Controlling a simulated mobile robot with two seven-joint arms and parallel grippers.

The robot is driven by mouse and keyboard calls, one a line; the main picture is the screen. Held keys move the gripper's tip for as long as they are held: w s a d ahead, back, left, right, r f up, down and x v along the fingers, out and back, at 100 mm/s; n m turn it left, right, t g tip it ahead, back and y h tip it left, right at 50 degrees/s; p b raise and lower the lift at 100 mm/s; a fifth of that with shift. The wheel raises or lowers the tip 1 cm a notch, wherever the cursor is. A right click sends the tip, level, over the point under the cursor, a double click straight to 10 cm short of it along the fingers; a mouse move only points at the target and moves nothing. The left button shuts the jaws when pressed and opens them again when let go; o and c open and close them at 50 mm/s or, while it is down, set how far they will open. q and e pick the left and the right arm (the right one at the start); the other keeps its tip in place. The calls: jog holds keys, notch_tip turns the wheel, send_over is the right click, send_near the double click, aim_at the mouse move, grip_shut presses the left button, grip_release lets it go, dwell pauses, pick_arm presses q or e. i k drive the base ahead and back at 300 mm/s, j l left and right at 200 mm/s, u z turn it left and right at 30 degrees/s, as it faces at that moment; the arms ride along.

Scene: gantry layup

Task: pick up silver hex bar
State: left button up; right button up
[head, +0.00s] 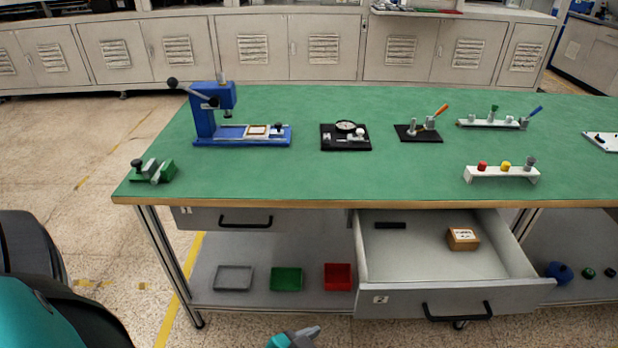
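I cannot pick out a silver hex bar for certain. A green vise (152,172) at the table's left front corner has grey metal parts on it, too small to tell apart. A white rack (502,174) at the right front carries a red, a yellow and a grey knobbed piece. A teal and grey part, which seems to be the end of my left arm with its gripper (304,333), just shows at the bottom edge. Its fingers cannot be made out. My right gripper is out of view.
The green-topped table (300,180) has an open drawer (440,296) holding a dark bar (390,225) and a brown box (463,239). A blue press (206,125), a dial gauge fixture (345,138) and another rack (490,123) stand behind. The tabletop's front middle is clear.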

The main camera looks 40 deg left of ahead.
aim_at(156, 176)
jog(key=u, duration=2.05)
jog(key=i+j, duration=0.35)
jog(key=j, duration=0.15)
jog(key=i+j, duration=0.35)
jog(key=i+j+z, duration=0.15)
jog(key=j+z, duration=0.15)
jog(key=i+j+z, duration=0.1)
jog(key=j+z, duration=0.2)
jog(key=j, duration=0.1)
